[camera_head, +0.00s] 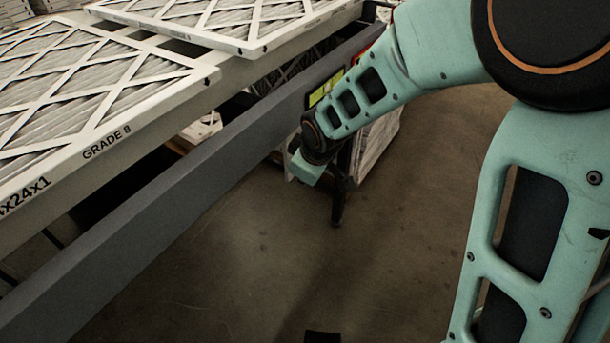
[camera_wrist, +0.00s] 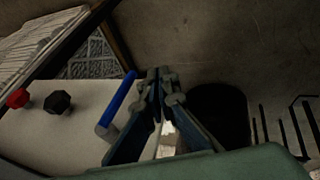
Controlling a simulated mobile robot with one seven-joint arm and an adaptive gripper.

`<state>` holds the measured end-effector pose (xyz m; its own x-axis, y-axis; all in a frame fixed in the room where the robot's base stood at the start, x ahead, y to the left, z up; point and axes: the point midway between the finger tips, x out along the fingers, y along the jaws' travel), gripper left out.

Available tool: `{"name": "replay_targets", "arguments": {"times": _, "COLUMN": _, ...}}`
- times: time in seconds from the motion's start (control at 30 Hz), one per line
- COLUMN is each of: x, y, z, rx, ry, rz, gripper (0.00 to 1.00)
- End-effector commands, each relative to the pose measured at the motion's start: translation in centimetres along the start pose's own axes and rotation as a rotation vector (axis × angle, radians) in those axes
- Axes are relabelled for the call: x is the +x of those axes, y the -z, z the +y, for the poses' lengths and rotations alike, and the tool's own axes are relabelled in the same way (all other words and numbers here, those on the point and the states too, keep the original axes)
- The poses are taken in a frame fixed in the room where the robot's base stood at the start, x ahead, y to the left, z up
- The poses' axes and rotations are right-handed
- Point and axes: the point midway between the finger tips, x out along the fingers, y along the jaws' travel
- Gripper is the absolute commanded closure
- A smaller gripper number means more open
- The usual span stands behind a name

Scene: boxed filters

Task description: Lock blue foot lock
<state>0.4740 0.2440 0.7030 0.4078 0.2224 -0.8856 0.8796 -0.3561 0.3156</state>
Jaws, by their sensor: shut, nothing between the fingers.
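In the wrist view, a blue bar-like lever (camera_wrist: 117,102) with a grey end sits at the edge of a pale panel; it is the only blue part I see that could be the blue foot lock. My gripper (camera_wrist: 160,74) is shut and empty. Its fingers are just right of the lever and overlap its surroundings in the picture; I cannot tell whether they touch it. In the head view my wrist hangs beside the grey bench rail, and the lever does not show there.
A black knob (camera_wrist: 57,102) and a red knob (camera_wrist: 18,98) are on the pale panel (camera_wrist: 60,130), left of the lever. In the head view, boxed filters (camera_head: 90,95) lie on the bench behind a long grey rail (camera_head: 190,190). The floor (camera_head: 270,260) at right is open.

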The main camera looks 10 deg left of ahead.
Motion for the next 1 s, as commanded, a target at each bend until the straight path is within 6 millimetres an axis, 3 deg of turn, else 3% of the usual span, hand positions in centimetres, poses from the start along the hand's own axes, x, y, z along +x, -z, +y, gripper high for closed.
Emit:
{"name": "replay_targets", "arguments": {"times": 0.07, "x": -0.1, "y": 0.2, "z": 0.0, "rx": 0.000, "ry": -0.001, "rz": 0.000, "gripper": 1.00}}
{"name": "replay_targets", "arguments": {"times": 0.3, "x": -3.4, "y": -0.5, "z": -4.0, "rx": -0.003, "ry": -0.001, "rz": 0.002, "gripper": 1.00}}
{"name": "replay_targets", "arguments": {"times": 0.53, "x": -5.5, "y": -1.0, "z": -6.7, "rx": -0.001, "ry": -0.001, "rz": 0.002, "gripper": 1.00}}
{"name": "replay_targets", "arguments": {"times": 1.0, "x": -6.4, "y": -1.1, "z": -7.7, "rx": 0.000, "ry": -0.002, "rz": 0.003, "gripper": 1.00}}
